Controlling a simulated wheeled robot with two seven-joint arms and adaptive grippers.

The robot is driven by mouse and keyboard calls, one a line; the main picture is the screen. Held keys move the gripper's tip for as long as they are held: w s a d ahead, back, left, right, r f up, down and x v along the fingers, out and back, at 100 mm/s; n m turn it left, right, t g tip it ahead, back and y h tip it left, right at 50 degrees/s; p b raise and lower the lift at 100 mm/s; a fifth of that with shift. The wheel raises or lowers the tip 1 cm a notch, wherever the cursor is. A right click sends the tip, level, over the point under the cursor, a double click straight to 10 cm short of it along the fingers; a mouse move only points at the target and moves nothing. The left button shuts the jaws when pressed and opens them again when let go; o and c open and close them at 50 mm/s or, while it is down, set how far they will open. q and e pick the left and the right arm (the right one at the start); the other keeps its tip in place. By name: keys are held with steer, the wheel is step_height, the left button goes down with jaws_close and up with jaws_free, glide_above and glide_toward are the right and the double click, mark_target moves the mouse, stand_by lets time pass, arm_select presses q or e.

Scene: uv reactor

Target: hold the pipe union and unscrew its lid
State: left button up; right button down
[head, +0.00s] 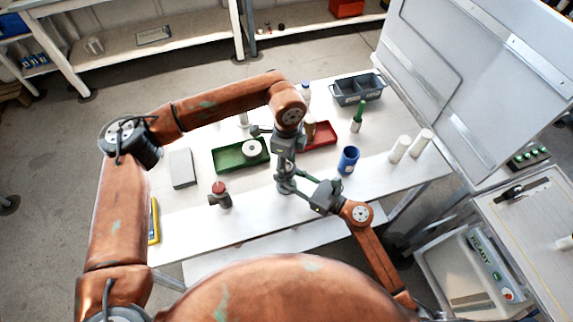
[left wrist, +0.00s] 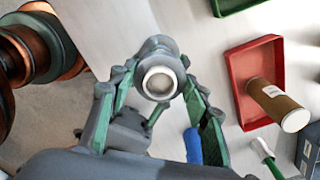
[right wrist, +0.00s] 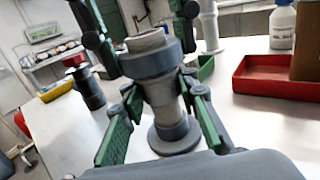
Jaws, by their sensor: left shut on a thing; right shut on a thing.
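The pipe union (head: 285,187) is a grey upright fitting with a wide round foot on the white table, in front of the trays. In the right wrist view it shows a broad collar-like lid (right wrist: 146,60) on a narrower body (right wrist: 165,98). My left gripper (head: 285,163) reaches down from above with its fingers on either side of the lid, shut on it. The left wrist view looks onto the union's open round top (left wrist: 159,82). My right gripper (right wrist: 163,90) comes in from the side, shut on the body below the lid.
A green tray (head: 229,164) with a white ring and a red tray (head: 327,140) lie behind. A blue cup (head: 348,160), a green-necked bottle (head: 357,116) and white cylinders (head: 400,149) stand right. A red-topped fitting (head: 220,196) stands left. The table's front strip is clear.

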arm_select(q)
steer(key=n, duration=0.5)
steer(key=shift+w, duration=0.1)
steer(key=o, duration=1.3)
